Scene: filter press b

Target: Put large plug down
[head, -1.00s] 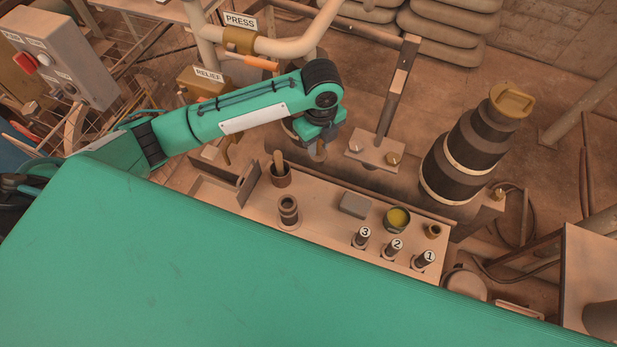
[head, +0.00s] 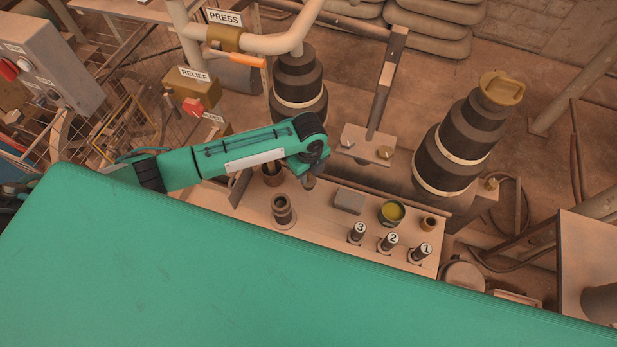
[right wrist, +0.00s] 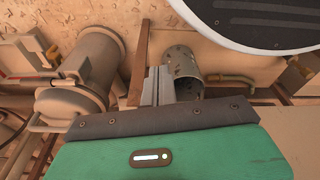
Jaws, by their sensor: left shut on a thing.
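My left gripper (head: 313,170) is over the back edge of the bench shelf (head: 322,222), between the pot with a wooden handle and the grey block. It is shut on a small brownish-grey piece (head: 309,182), taken as the large plug; the jaws and wrist hide most of it. I cannot tell whether it touches the shelf. Three small dark plugs numbered 3 (head: 357,233), 2 (head: 389,242) and 1 (head: 421,252) stand in a row at the shelf's right front. My right gripper (right wrist: 157,85) shows in the right wrist view, its fingers together and nothing seen between them.
The shelf also holds a dark stepped cylinder (head: 283,210), a grey block (head: 349,201), a yellow-filled tin (head: 393,212) and a small brass cup (head: 428,223). Large dark stepped cylinders (head: 299,95) (head: 447,160) stand behind. Bare shelf lies between the stepped cylinder and plug 3.

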